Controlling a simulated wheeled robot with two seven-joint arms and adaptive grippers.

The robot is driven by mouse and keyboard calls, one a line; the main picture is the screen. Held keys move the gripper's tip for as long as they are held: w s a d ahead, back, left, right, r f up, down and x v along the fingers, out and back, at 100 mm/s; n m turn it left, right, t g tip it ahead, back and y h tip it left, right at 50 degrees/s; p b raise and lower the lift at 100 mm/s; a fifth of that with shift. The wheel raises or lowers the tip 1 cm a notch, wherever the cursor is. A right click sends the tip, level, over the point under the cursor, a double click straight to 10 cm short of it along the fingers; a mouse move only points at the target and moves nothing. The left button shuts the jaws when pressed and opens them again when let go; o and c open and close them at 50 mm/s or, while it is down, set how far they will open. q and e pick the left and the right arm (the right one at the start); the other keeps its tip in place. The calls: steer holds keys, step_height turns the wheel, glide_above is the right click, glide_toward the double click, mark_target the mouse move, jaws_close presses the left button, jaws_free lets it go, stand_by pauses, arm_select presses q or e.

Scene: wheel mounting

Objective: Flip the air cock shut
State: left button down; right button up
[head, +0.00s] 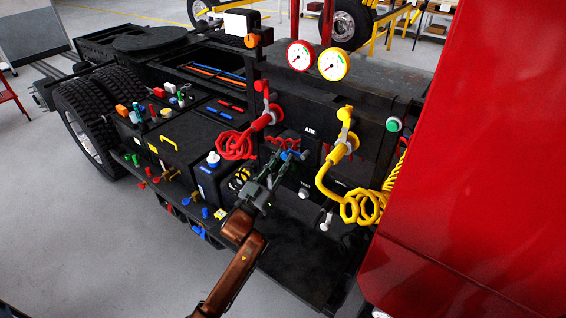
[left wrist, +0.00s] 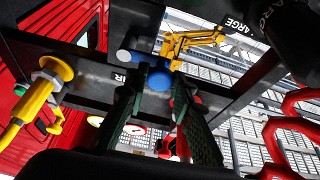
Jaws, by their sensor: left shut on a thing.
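The air cock (head: 291,155) shows as a small blue handle just under the AIR label (head: 310,129) on the dark panel. My left gripper (head: 283,160) reaches up to it from below, and its dark green fingers partly hide it. In the left wrist view, the two fingers (left wrist: 158,72) are closed on the air cock's rounded blue part (left wrist: 159,81). A grey cylindrical end sits beside its upper left. The handle's exact turn is hard to tell behind the fingers. My right gripper is in neither view.
Two gauges (head: 299,55) stand above. A red cab wall (head: 480,160) closes the right side. Small coloured parts lie on the truck deck at left.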

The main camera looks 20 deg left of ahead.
arm_select(q)
steer(key=shift+r+m, duration=0.15)
steer(key=shift+m, duration=0.25)
steer(key=c, duration=1.7)
jaws_free()
steer(key=shift+o, duration=0.2)
steer(key=v, duration=1.2)
steer(key=shift+a, duration=0.1)
